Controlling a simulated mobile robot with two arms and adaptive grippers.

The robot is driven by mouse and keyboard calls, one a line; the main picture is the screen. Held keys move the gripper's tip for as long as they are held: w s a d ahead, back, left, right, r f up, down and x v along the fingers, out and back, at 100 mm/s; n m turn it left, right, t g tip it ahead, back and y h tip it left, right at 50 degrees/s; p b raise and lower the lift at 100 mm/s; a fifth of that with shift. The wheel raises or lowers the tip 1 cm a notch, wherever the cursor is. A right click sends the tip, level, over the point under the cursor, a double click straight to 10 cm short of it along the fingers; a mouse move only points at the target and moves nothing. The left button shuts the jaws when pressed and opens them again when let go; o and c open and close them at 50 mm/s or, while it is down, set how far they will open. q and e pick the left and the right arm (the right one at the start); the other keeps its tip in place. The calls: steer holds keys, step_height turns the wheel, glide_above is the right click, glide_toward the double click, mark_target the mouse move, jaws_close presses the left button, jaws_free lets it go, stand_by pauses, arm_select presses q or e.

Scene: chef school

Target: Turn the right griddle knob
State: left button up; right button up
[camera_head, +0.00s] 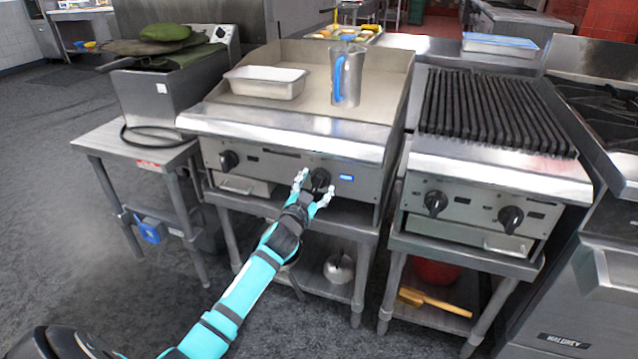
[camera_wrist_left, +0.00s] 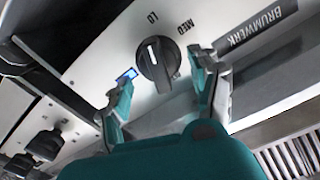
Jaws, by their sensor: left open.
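The right griddle knob (camera_head: 320,178) is black and round, on the steel front panel of the griddle (camera_head: 365,182). In the left wrist view the knob (camera_wrist_left: 157,65) shows a white pointer line, with LO and MED printed beside it. My left gripper (camera_head: 314,187) is open in front of this knob. In the wrist view its two teal fingers (camera_wrist_left: 160,88) stand apart on either side of the knob, with visible gaps; I cannot tell how deep they reach. The left griddle knob (camera_head: 229,160) is farther left. My right gripper is not in view.
A metal pitcher (camera_head: 347,78) and a white tray (camera_head: 266,82) stand on the griddle top. A small blue-lit panel (camera_head: 346,178) is right of the knob. The neighbouring grill (camera_head: 490,112) has two black knobs. A steel side table (camera_head: 125,143) stands left.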

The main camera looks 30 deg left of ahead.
arm_select(q)
steer(key=shift+x, duration=1.45)
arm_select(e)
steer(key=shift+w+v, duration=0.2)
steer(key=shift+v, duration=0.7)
arm_select(q)
steer(key=shift+c, duration=0.2)
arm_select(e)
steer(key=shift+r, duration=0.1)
arm_select(q)
steer(key=c, duration=0.8)
